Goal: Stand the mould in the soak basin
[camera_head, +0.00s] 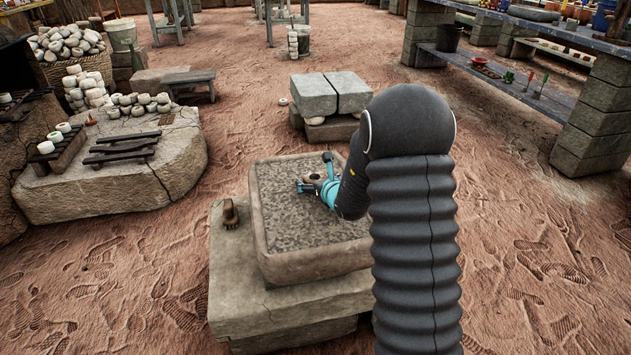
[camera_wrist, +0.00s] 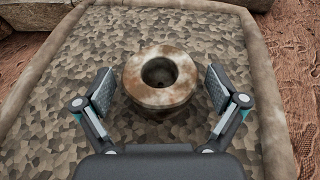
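The mould (camera_wrist: 182,92), a round mottled brown-and-white piece with a dark central hole, stands upright on the grey mottled floor inside the stone basin (camera_wrist: 250,50). It shows small and partly hidden in the head view (camera_head: 315,177). The basin is a shallow, pale-rimmed trough in the head view (camera_head: 262,225), on stone blocks. My gripper (camera_head: 313,172) is low over the basin, its teal fingers open. In the wrist view my gripper (camera_wrist: 160,85) has one finger on each side of the mould, with a visible gap at both sides. The mould's underside is hidden.
A small brown object (camera_head: 230,212) sits on the stone ledge left of the basin. Stone blocks (camera_head: 331,95) stand behind it. A low slab (camera_head: 110,180) with dark slats and pale pieces lies left. Shelves (camera_head: 520,85) stand at right. Open sandy ground surrounds the basin.

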